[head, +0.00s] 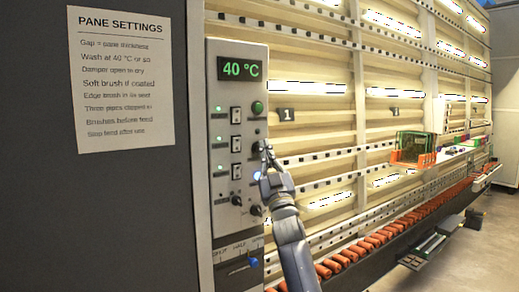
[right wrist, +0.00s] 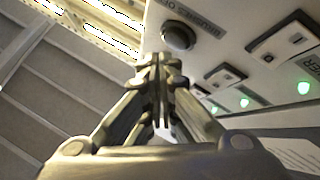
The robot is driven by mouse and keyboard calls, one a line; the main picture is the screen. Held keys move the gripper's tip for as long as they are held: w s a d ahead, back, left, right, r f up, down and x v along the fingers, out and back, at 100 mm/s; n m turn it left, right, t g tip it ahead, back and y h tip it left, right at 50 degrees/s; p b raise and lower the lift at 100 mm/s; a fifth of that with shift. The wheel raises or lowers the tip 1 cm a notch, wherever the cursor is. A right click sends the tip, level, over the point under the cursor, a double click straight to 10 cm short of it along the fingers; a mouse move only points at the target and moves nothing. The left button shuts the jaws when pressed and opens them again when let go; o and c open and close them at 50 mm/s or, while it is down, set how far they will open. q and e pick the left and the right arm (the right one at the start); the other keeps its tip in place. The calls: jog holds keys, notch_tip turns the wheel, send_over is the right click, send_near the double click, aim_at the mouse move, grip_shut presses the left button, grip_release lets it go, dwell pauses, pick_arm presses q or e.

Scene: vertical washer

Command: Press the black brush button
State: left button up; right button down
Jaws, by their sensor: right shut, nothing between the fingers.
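The black brush button (right wrist: 178,38) is a round dark button on the pale control panel, next to a label that reads "BRUSHES" in the right wrist view. In the head view, a dark round button (head: 256,147) shows on the panel's right column, just left of my fingertips. My right gripper (head: 266,150) is shut and empty, its fingers pointing up at the panel. In the right wrist view, the shut fingertips (right wrist: 160,62) lie just below the button in the picture. I cannot tell whether they touch it. My left gripper is not in view.
The control panel (head: 226,140) has a green "40 °C" display (head: 240,69), a green button (head: 257,107), several switches and lit green lamps. A settings sheet (head: 121,80) hangs at left. The washer's roller conveyor (head: 400,228) runs right, with an orange-framed item (head: 412,152) above it.

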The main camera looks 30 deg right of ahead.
jog(key=s, duration=0.2)
jog(key=s+p, duration=0.1)
jog(key=s, duration=0.2)
jog(key=shift+d, duration=0.2)
dwell(0.9)
